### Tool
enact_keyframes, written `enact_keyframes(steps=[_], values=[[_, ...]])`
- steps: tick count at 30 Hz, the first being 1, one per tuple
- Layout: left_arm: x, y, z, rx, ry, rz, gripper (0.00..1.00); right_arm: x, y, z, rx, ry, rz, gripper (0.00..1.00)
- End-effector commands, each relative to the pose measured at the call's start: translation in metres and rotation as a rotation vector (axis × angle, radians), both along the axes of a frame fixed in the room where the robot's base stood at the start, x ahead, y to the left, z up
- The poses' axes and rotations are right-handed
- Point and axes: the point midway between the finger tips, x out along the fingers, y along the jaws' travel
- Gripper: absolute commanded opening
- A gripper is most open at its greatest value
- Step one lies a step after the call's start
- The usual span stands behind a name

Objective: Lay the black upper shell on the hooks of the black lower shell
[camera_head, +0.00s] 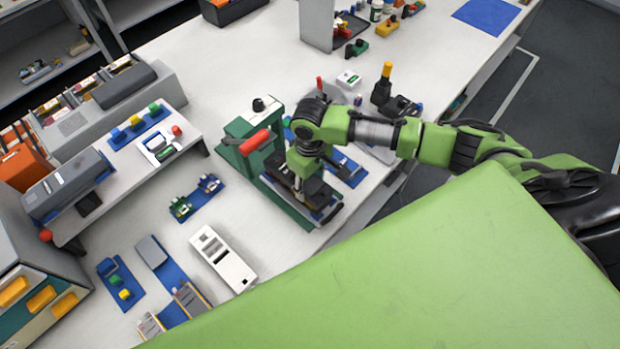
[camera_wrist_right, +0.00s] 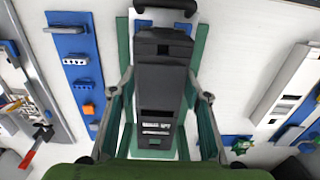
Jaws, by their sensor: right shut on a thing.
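A black shell (camera_wrist_right: 160,82) with small rectangular windows near its lower end lies between the fingers of my right gripper (camera_wrist_right: 158,118) in the right wrist view. The gripper is shut on it; I take it as the upper shell. In the head view my right gripper (camera_head: 302,182) points down over the green fixture (camera_head: 296,212), and the arm hides much of what it holds. The lower shell is largely hidden beneath, and I cannot tell it apart from the upper shell or see whether they touch. My left gripper is not in view.
A red handle (camera_head: 254,142) stands on the fixture's left side. A white housing (camera_head: 222,258) lies to its lower left. Blue mats with small parts, including one mat (camera_head: 196,199), lie around. A black bottle with a yellow top (camera_head: 382,86) stands behind.

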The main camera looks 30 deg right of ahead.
Motion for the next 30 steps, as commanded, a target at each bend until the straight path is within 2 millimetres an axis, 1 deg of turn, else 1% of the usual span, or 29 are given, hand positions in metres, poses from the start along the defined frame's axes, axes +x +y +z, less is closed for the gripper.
enact_keyframes(steps=[27,28,30], values=[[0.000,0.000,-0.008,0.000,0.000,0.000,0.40,0.000,0.000,-0.021,0.001,0.000,0.001,0.22],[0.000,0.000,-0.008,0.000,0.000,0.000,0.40,0.000,0.000,-0.021,0.001,0.000,0.001,0.46],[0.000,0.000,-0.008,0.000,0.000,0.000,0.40,0.000,0.000,-0.021,0.001,0.000,0.001,0.63]])
